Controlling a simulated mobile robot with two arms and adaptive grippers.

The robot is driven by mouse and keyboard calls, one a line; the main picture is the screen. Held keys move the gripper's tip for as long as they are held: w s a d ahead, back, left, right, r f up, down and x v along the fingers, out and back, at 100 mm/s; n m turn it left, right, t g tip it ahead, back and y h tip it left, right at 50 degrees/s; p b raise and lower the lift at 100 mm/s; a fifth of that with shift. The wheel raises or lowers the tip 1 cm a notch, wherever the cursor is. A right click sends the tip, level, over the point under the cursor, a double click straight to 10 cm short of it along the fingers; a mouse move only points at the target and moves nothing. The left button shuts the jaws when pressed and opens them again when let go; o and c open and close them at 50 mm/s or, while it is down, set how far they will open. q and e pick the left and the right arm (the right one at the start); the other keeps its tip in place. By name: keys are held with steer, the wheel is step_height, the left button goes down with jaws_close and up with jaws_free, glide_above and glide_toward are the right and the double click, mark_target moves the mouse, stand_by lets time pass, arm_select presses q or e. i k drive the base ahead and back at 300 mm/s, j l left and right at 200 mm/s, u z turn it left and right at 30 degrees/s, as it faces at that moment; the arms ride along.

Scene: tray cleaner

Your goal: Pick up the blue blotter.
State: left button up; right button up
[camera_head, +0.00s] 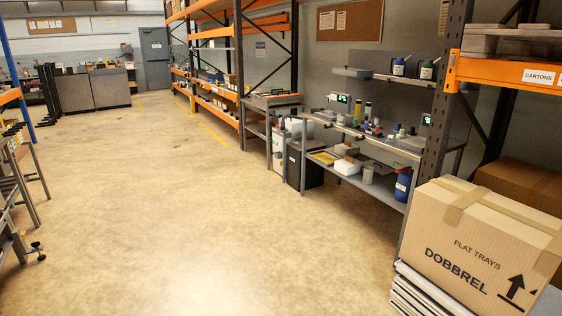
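I cannot make out a blue blotter for certain. A grey workbench (408,152) along the right wall holds several small bottles, boxes and tools. Some small items on it look blue, but they are too small to identify. A blue drum-like container (403,184) stands on the bench's lower shelf at its right end. A blue bottle with a white label (398,67) stands on the wall shelf above. Neither of my grippers is in view.
A large cardboard carton (480,245) sits on stacked flat trays (425,295) at the near right, beside a rack upright (432,130). Orange racking (215,97) runs along the right wall farther back. Benches (25,165) line the left edge. The middle floor (170,200) is clear.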

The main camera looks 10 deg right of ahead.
mark_target(397, 129)
steer(key=i, duration=2.55)
steer(key=i+z, duration=0.2)
steer(key=i, duration=0.2)
steer(key=i+j+z, duration=0.15)
steer(key=i, duration=0.3)
steer(key=i+j+z, duration=0.2)
steer(key=i, duration=0.2)
